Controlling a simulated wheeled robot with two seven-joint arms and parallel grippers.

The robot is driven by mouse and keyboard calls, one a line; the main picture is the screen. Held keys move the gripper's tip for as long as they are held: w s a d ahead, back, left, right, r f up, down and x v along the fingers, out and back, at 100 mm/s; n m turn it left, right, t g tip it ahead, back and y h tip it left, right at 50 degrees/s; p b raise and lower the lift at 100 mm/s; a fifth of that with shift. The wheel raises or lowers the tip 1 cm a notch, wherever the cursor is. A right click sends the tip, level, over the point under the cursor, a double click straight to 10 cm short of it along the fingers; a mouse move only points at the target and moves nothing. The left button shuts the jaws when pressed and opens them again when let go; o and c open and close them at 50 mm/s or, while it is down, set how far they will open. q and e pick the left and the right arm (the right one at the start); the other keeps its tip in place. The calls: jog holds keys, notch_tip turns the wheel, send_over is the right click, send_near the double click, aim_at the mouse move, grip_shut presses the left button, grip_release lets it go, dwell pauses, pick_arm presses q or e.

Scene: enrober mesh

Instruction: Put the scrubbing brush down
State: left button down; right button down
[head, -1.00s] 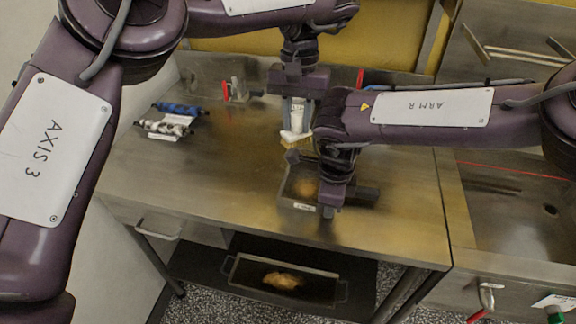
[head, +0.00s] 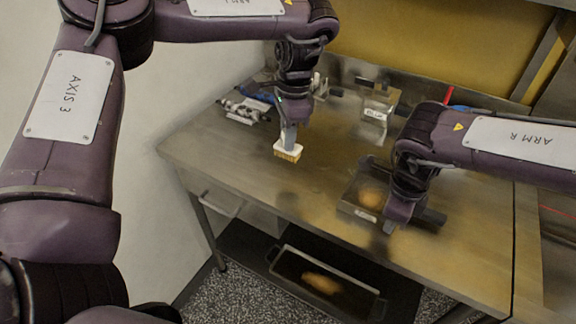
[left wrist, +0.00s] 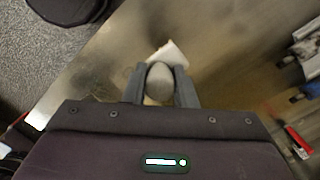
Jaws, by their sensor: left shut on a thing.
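The scrubbing brush (head: 288,148) has a white head with tan bristles facing down and a grey handle. My left gripper (head: 293,108) is shut on its handle and holds it upright over the left part of the steel table (head: 250,170). I cannot tell whether the bristles touch the tabletop. In the left wrist view the rounded handle end (left wrist: 160,82) sits between the two fingers, with part of the white head behind it. My right gripper (head: 408,215) is low at a small metal tray (head: 350,208) holding something brown; its jaw gap is not clear.
Blue and white rollers or fittings (head: 245,110) lie at the table's back left. A metal box-like stand (head: 376,112) is at the back. A larger tray (head: 325,285) with a brown lump is on the lower shelf. The front left tabletop is clear.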

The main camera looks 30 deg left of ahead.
pick_arm(q)
notch_tip(320, 180, down, 4)
jog(key=shift+w+a+r, duration=0.1)
jog(key=shift+r, duration=0.1)
jog(key=shift+f, duration=1.9)
jog(key=c, duration=1.2)
grip_release()
jog(key=shift+f, duration=0.1)
jog(key=r, duration=0.8)
jog(key=w+r, duration=0.1)
jog(key=r, duration=0.2)
jog(key=shift+d+r, duration=0.35)
jog(key=shift+r, duration=0.25)
jog(key=shift+o, duration=0.5)
